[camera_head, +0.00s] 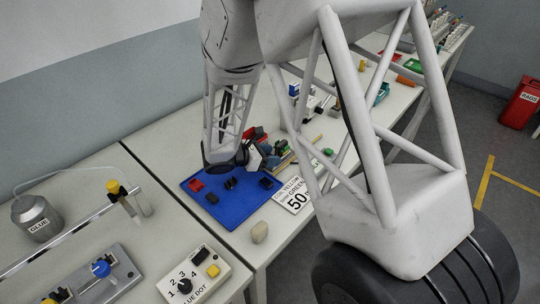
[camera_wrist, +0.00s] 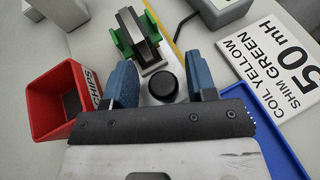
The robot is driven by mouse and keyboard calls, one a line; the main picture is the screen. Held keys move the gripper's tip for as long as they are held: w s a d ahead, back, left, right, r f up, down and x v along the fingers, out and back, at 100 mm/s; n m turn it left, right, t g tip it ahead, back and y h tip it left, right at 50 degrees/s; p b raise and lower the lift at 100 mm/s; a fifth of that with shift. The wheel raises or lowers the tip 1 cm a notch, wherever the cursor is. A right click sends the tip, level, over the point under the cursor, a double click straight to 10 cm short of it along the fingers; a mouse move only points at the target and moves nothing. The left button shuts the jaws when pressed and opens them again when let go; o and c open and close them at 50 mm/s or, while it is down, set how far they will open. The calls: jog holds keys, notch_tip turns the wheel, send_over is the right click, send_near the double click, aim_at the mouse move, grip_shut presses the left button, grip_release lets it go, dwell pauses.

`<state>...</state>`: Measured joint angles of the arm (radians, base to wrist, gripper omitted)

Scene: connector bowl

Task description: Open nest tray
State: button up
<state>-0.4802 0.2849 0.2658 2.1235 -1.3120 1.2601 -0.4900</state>
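In the wrist view, my gripper (camera_wrist: 162,88) has its two blue fingers apart. A round black knob (camera_wrist: 163,84) stands between the fingertips, with a small gap on each side. The knob sits on a pale grey surface, mostly hidden by the gripper, which may be the nest tray. Just beyond it a green holder (camera_wrist: 118,42) grips a grey metal block (camera_wrist: 138,30). In the head view my wrist is over the far edge of the blue mat; the fingers and the knob are hidden there.
A red bin marked CHIPS (camera_wrist: 50,112) stands left of my gripper. A white sign reading 50 mH (camera_wrist: 283,65) lies to the right. The blue mat (camera_head: 232,213) holds small dark and red parts. A control box with a dial (camera_head: 196,277) stands near the front.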

jog(key=shift+a, duration=0.1)
dwell(0.3)
jog(key=shift+v, duration=3.8)
jog(key=shift+r, duration=0.1)
jog(key=s+d+r+m+g+y, duration=0.45)
jog(key=s+d+r+m, duration=0.65)
jog(key=d, duration=0.4)
jog(key=s+d+r+m+y, duration=0.2)
jog(key=s+r+m, duration=0.1)
jog(key=s, duration=0.3)
jog(key=s+d+r+m+t+y, duration=0.1)
jog(key=s+d+r+m+y, duration=0.1)
jog(key=s, duration=0.5)
jog(key=s+d+r+m+t+y, duration=0.1)
jog(key=s+d+r+m+y, duration=0.1)
jog(key=s+r+m+y, duration=0.2)
jog(key=shift+s+d+m, duration=0.25)
jog(key=shift+s+m, duration=1.05)
jog(key=shift+s, duration=0.05)
